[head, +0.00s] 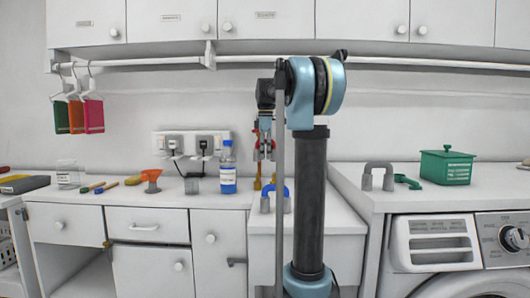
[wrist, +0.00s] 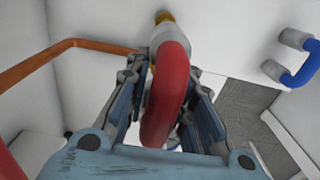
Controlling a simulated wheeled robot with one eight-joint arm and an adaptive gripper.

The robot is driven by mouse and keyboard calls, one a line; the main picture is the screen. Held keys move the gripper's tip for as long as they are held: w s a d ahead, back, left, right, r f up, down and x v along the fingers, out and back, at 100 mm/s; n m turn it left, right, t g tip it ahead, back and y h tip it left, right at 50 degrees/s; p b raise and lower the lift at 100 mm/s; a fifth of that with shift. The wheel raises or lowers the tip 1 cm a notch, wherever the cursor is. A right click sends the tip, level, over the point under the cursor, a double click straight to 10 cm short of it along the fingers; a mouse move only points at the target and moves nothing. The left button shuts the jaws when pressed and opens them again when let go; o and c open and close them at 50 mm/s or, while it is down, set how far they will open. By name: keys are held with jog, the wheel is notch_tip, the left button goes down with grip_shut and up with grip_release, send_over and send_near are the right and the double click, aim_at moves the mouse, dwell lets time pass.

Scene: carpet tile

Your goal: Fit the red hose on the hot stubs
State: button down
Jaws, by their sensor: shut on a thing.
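My gripper (wrist: 172,105) is shut on the red hose (wrist: 170,85), a thick curved piece held between its two fingers. One grey-cuffed end of the hose points at a yellow-gold stub (wrist: 163,17) at the top of the wrist view; they look close or overlapping, and I cannot tell if they touch. Another bit of yellow shows behind the hose. The hose's other end is hidden by my gripper. In the head view my gripper (head: 264,152) hangs above the low counter section, with bits of red at its fingers and yellow-orange parts (head: 257,185) below.
A blue hose (wrist: 302,67) with grey ends arches right of the stub. An orange-brown pipe (wrist: 65,50) runs at left. In the head view a blue-labelled bottle (head: 228,170) stands left of my gripper; a grey arch (head: 378,169) and green box (head: 446,167) stand right.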

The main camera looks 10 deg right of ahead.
aim_at(266, 144)
jog(key=shift+f, duration=1.9)
jog(key=shift+f, duration=2.45)
dwell(0.4)
jog(key=c, duration=1.3)
grip_release()
notch_tip(266, 144, up, 12)
jog(key=shift+f, duration=0.1)
